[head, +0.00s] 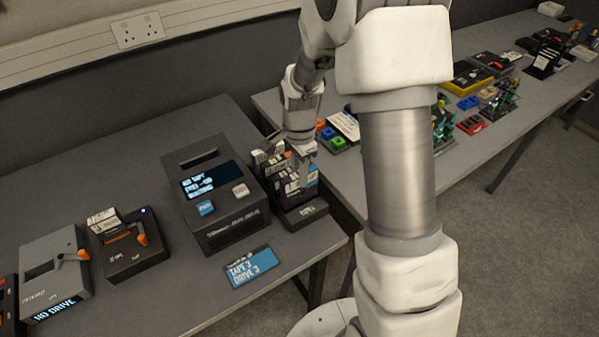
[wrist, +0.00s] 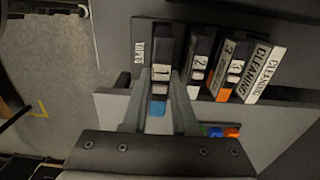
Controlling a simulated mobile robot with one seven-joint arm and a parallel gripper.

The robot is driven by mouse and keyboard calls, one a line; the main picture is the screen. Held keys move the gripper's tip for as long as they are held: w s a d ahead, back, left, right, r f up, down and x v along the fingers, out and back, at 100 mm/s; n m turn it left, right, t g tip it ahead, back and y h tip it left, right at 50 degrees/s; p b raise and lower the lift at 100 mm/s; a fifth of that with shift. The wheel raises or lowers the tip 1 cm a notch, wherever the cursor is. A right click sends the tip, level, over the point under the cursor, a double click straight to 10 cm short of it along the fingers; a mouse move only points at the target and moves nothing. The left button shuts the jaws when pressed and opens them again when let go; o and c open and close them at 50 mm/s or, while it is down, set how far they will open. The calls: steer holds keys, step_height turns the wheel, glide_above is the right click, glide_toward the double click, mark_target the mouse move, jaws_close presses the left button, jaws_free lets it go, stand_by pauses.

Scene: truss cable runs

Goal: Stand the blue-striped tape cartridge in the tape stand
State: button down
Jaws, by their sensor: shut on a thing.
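The blue-striped tape cartridge (wrist: 156,92) is black with a white label marked 1 and a blue band at its near end. My gripper (wrist: 160,78) is shut on it, one finger on each side. In the head view my gripper (head: 299,172) is over the stand (head: 303,214).
A black drive (head: 220,228) with a lit display stands left of the stand. A card reading TAPE 3 DRIVE 3 (head: 250,267) lies in front. A smaller unit with an orange lever (head: 135,250) is further left. A second table (head: 345,185) with coloured parts is at right.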

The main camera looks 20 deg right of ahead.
steer(key=shift+f+b, duration=1.55)
steer(key=shift+f, duration=0.5)
stand_by(1.5)
steer(key=shift+c, duration=1.4)
jaws_free()
steer(key=shift+r+p, duration=2.85)
steer(key=shift+r, duration=0.95)
